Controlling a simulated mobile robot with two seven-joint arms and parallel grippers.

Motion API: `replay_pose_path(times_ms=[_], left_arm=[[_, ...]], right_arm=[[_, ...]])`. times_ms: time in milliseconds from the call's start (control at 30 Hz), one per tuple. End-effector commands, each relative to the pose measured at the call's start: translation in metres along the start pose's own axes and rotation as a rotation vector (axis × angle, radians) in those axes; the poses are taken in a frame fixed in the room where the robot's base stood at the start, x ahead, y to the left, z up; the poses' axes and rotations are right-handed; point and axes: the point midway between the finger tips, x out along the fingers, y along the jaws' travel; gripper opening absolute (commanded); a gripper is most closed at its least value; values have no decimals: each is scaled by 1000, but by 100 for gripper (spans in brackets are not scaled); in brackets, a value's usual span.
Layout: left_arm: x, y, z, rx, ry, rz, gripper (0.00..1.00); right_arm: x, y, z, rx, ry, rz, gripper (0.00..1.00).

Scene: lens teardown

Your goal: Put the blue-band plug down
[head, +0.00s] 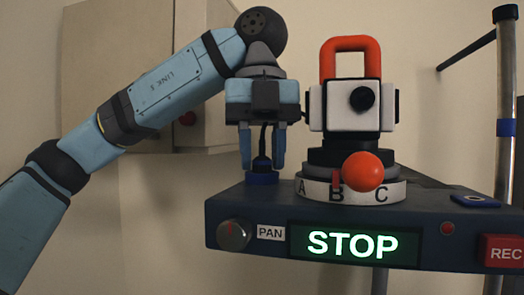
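The blue-band plug (262,164) is a small dark upright piece with a black cable rising from its top. It stands over a round blue seat (262,179) at the left end of the dark blue console; I cannot tell whether it is fully seated. My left gripper (262,163) points straight down, with one light-blue finger on each side of the plug. The fingertips look closed against it, just above the blue seat. The band itself is hard to make out between the fingers. My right gripper is not in view.
A white camera head (346,107) with an orange handle (349,58) stands close right of my gripper, on a lettered dial (310,192). A blue square plate (475,201) lies on the console (220,209) at right. A metal pole (504,90) rises beyond.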

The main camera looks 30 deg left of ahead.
Motion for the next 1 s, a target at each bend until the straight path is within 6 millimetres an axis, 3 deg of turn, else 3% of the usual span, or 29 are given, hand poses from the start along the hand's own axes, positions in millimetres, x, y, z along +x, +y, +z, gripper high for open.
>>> replay_pose_path(times_ms=[67,333,500,1000], left_arm=[[0,0,0,-1,0,1,51],[-1,0,0,-1,0,1,51],[-12,0,-1,-2,-1,-1,51],[-86,0,-2,-4,-4,-1,51]], right_arm=[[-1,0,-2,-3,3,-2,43],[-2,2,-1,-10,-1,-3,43],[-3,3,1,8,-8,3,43],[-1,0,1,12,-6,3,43]])
